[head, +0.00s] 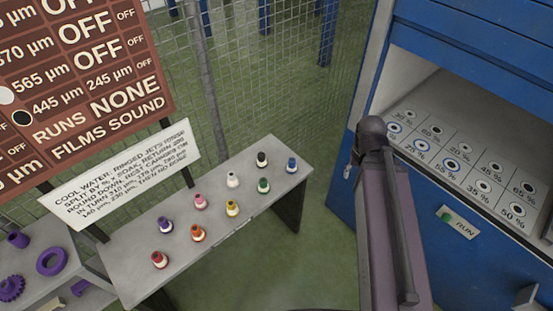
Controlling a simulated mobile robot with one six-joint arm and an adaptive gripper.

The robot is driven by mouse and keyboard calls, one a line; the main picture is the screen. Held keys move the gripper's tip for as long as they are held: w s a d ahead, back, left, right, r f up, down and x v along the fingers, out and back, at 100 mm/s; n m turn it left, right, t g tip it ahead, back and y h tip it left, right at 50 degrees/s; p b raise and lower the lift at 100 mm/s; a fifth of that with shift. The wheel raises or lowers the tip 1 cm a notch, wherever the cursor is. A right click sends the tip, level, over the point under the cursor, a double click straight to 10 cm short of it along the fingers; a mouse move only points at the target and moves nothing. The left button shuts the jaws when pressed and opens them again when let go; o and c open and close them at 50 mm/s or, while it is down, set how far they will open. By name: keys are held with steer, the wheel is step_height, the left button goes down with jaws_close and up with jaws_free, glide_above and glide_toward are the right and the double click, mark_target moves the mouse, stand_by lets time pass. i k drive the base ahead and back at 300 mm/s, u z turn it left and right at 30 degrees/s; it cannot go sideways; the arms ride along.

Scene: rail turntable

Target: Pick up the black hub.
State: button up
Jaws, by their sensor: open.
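The black hub (262,159) stands upright at the far end of the grey bench, with a dark top and a pale lower part. It is between the white hub (232,180) on its left and the blue hub (292,164) on its right, with the green hub (263,185) just in front. It stands apart from them, and nothing covers it. Part of my arm shows right of the bench, apart from the hub. My gripper cannot be made out in the head view.
Several other coloured hubs stand on the bench (128,274). A wire fence (265,70) rises behind it. A blue cabinet (365,215) with a recessed, marked tray is at right. A sign (128,172) stands at left, beside purple parts on a lower bench.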

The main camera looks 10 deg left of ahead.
mark_target(262, 162)
steer(key=z, duration=0.55)
steer(key=k, duration=1.15)
steer(key=u, duration=0.9)
steer(key=i, duration=1)
steer(key=u, duration=0.05)
